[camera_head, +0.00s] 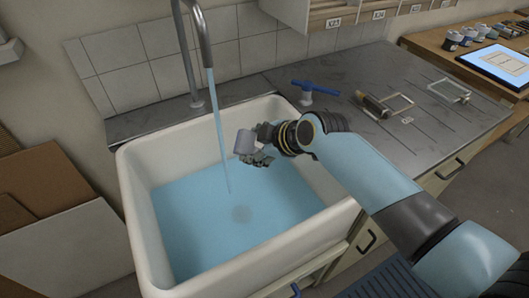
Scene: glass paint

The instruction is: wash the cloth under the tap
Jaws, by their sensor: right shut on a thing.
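The steel tap (197,50) arches over the white sink (135,190). A blue stream of water (219,135) runs from its spout down into the basin. Blue water (190,220) covers the basin floor. My right gripper (257,148) reaches in from the right over the sink. It is shut on a small pale grey bundle, which looks like the cloth (245,142). The cloth is a little to the right of the stream and appears apart from it. It is held above the water. My left gripper is not in view.
A wooden bench with jars and a tablet (497,63) is at the far right. Boards (50,190) lean at the left.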

